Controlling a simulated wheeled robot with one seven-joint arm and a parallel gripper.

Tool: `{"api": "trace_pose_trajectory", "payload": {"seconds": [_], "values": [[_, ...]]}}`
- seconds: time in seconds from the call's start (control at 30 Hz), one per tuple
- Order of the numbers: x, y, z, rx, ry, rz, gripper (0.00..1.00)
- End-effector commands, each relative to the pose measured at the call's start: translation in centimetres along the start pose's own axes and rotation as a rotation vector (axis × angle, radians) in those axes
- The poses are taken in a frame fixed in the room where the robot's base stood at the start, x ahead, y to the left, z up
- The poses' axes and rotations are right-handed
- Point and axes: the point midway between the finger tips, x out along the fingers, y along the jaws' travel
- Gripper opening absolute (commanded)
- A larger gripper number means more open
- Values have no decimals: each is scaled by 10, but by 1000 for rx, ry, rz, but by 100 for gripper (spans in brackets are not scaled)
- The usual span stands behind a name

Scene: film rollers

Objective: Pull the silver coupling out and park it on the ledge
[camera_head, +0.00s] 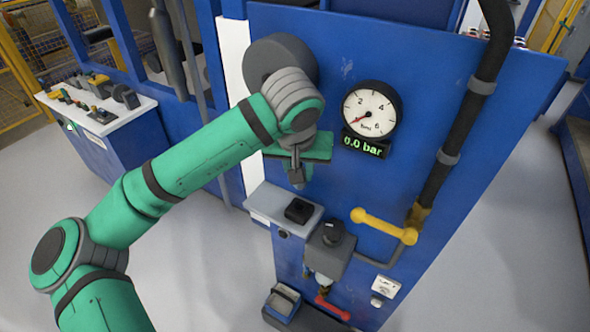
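My gripper (297,178) points downward in front of the blue machine panel, above the pale ledge (262,205). Its fingers are small and partly hidden by the hand, so I cannot tell whether it is open or shut. The ledge juts from the panel, and a black block (299,210) sits on it. A small silver fitting (322,281), which may be the silver coupling, shows below a grey box (330,250) with a black knob. It is apart from my gripper, low and to the right. Its lower part is hard to make out.
A yellow lever (384,225) sticks out right of the grey box. A red handle (332,307) is below it. A gauge (371,110) above a display reads 0.0 bar. A black pipe (462,125) runs down the right.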

Motion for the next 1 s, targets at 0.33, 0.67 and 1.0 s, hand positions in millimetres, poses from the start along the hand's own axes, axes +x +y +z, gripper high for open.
{"api": "trace_pose_trajectory", "payload": {"seconds": [0.33,0.67,1.0], "values": [[28,-1,12,-2,0,-1,0],[51,0,22,-2,0,1,0],[59,0,25,-1,0,0,0]]}}
